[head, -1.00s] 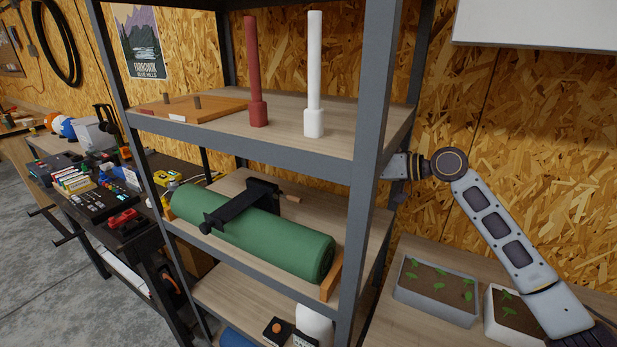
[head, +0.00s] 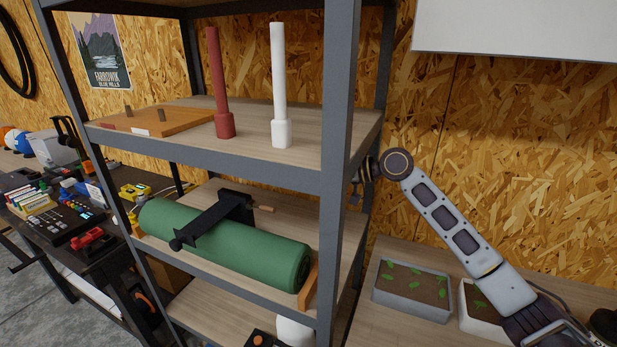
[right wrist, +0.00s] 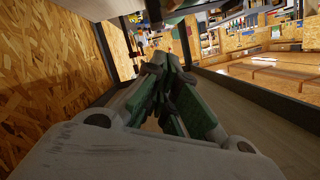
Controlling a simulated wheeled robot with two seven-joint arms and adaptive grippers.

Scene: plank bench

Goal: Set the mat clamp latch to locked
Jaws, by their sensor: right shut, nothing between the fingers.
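A rolled green mat (head: 240,248) lies on the middle shelf. A black clamp (head: 205,226) crosses over it. My left gripper is not in view.
The grey shelf post (head: 336,190) stands between the mat and my right arm. A red stand (head: 225,125), a white stand (head: 281,130) and a wooden board (head: 160,121) are on the shelf above. Planter boxes (head: 412,292) stand at lower right. The middle shelf's right end looks clear.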

